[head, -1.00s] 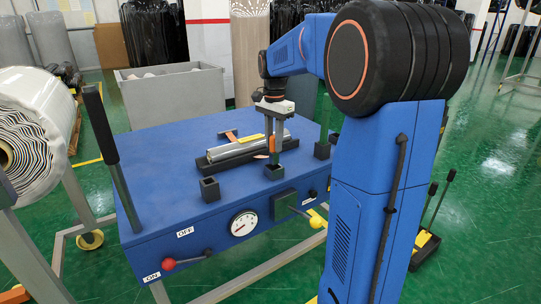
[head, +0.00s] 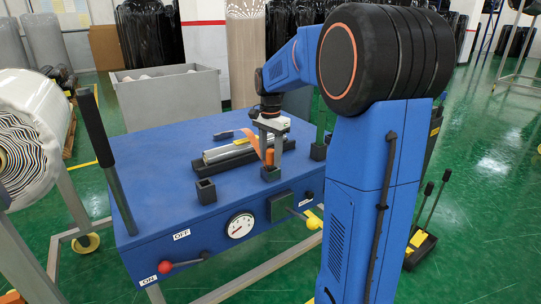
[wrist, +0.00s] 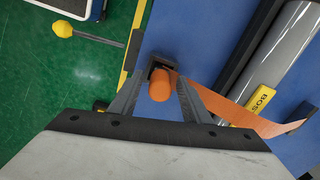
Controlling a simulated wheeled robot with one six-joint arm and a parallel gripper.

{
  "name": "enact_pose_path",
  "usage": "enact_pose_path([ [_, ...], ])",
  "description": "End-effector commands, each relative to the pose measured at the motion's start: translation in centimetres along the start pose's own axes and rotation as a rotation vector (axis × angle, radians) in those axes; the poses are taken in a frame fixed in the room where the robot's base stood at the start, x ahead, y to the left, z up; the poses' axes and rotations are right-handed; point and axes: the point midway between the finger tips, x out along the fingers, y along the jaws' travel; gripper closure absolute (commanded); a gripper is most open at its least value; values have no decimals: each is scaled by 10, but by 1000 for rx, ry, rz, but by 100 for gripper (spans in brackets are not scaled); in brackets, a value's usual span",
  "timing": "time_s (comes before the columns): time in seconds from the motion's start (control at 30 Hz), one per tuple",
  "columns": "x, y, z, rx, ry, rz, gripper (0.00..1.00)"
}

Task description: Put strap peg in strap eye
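The orange strap peg (head: 269,157) is upright between the fingers of my gripper (head: 271,154). It also shows in the wrist view (wrist: 160,85), with a finger close on each side, so my gripper (wrist: 161,92) looks shut on it. The strap eye, a black square socket (head: 271,174), is directly under the peg; the peg's lower end is at its mouth. How deep it sits is hidden. In the wrist view the socket (wrist: 153,65) shows partly behind the peg. An orange strap (wrist: 235,112) runs from the peg towards the silver wrapped roll (wrist: 281,55).
The roll lies in a black cradle (head: 215,166) on the blue table (head: 165,165). Other black sockets stand at front left (head: 206,191) and right (head: 319,151). A dark-handled tool (head: 223,135) lies behind the roll. A tall black lever (head: 94,125) rises at the left edge.

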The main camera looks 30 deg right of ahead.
Motion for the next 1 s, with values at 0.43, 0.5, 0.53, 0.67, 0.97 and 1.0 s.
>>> enact_pose_path([
  [0.43, -18, -1, 0, 0, 1, -2, 57],
  [0.5, -30, 0, 0, 0, 1, -2, 57],
  [0.53, -35, -1, 0, 0, 2, -3, 57],
  [0.67, -61, -1, 0, 0, 1, -2, 57],
  [0.97, -109, 0, 0, 0, 1, -2, 57],
  [1.0, -113, 0, 0, 0, 1, -2, 57],
])
